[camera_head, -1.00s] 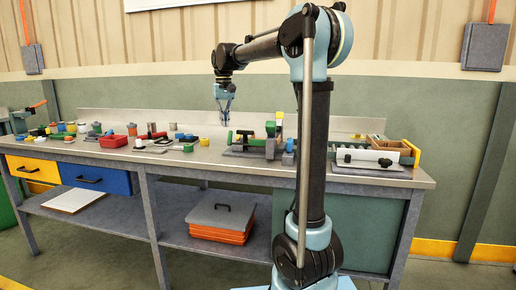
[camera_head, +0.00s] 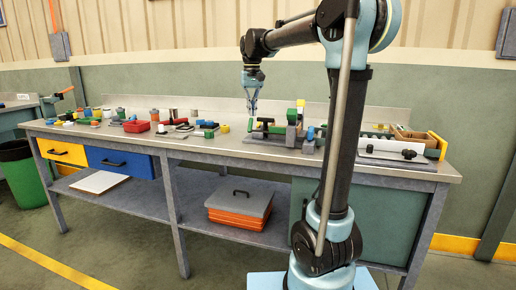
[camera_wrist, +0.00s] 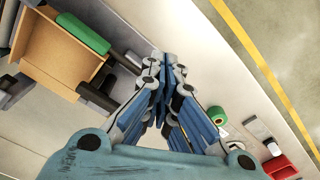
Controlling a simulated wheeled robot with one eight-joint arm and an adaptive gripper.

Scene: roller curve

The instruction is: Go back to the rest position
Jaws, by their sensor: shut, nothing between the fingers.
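My gripper (camera_head: 252,108) hangs above the workbench (camera_head: 275,158) in the head view, at the end of my raised and bent arm. Its light blue fingers point down. In the wrist view my gripper (camera_wrist: 172,80) has its fingers drawn together, with nothing held between them. In the head view it shows just left of and above the green and grey fixture (camera_head: 268,131); whether it touches anything there is hard to tell, but it appears clear.
Small parts and a red box (camera_head: 137,126) cover the left bench top. A white-barred fixture (camera_head: 392,151) stands at the right end. Drawers (camera_head: 122,163) hang below, and an orange case (camera_head: 240,207) sits on the lower shelf. A green bin (camera_head: 22,175) stands left; the front floor looks free.

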